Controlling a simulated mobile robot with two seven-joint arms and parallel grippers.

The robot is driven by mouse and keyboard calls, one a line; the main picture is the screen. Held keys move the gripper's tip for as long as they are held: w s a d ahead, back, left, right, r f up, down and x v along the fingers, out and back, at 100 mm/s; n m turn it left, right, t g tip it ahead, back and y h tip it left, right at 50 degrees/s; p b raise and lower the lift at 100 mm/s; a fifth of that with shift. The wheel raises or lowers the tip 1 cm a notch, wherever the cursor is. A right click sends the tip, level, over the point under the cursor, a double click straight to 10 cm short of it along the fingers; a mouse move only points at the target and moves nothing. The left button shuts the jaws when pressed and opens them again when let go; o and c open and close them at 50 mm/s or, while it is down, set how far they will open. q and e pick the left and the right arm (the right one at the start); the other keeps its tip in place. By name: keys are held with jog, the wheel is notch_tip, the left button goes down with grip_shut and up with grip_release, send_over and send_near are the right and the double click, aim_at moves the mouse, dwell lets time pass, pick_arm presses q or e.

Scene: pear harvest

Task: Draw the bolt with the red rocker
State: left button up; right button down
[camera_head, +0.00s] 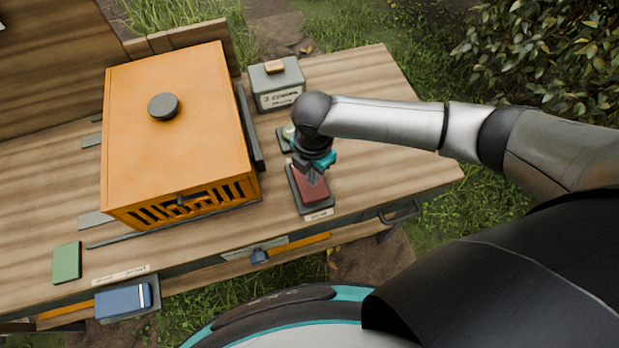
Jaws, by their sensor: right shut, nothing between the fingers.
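The red rocker (312,188) sits in a dark frame on the right part of the wooden bench, with a small pale label at its front edge. My right gripper (316,178) is shut and empty, pointing down at the far part of the red rocker; it looks to be on or just above it, and I cannot tell whether they touch. The gripper and wrist hide the rocker's far end. I cannot make out for certain which part is the bolt. My left gripper is not in view.
An orange box (170,125) with a dark knob and slatted front fills the bench's middle. A grey labelled box (277,84) stands behind my right gripper. A blue rocker (124,300) and a green block (66,263) are at left. Bare bench (400,150) lies to the right.

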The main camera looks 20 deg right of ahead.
aim_at(312, 187)
jog(key=shift+f+b, duration=1.05)
jog(key=shift+f, duration=0.8)
dwell(0.6)
jog(key=shift+r, duration=0.1)
notch_tip(312, 187, up, 7)
jog(key=p, duration=0.8)
dwell(0.3)
